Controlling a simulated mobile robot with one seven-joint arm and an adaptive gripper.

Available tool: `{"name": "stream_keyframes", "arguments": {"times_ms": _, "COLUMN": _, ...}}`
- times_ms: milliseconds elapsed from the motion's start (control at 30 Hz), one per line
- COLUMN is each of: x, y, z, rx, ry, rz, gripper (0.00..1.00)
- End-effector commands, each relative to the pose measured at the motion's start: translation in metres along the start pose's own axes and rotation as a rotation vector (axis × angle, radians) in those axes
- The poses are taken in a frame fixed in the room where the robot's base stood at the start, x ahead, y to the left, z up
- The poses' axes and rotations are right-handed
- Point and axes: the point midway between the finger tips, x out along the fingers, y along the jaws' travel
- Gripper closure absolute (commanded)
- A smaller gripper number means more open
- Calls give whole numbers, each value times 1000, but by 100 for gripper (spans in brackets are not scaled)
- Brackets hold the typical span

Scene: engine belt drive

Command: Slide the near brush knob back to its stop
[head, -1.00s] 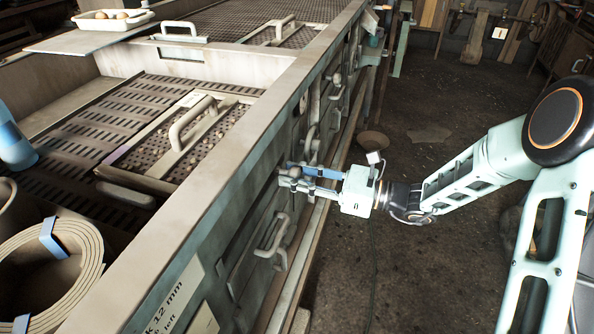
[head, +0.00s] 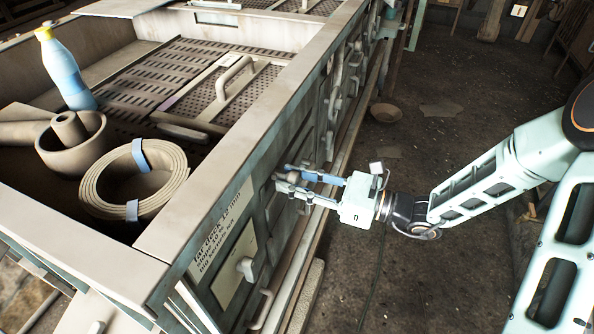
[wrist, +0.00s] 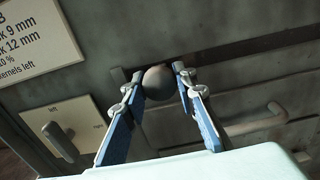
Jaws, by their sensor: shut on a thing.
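The near brush knob, a dark round ball (wrist: 159,84), shows in the wrist view between the fingertips of my gripper (wrist: 159,76). It sits at the left end of a long dark slot (wrist: 255,68) in the machine's side panel. My gripper (head: 284,181) is shut on the knob, with one blue finger on each side. In the head view the fingers reach the panel from the right and mostly hide the knob.
A printed label (head: 228,252) and a switch plate (wrist: 62,138) with a lever are left of the slot. A bar handle (wrist: 255,122) runs below it.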

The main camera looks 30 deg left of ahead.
Motion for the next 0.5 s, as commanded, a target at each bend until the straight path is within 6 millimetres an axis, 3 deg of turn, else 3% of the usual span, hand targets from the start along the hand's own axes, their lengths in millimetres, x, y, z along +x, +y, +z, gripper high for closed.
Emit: {"name": "stream_keyframes", "arguments": {"times_ms": 500, "x": 0, "y": 13, "z": -1, "rx": 2, "ry": 2, "rz": 3, "gripper": 100}}
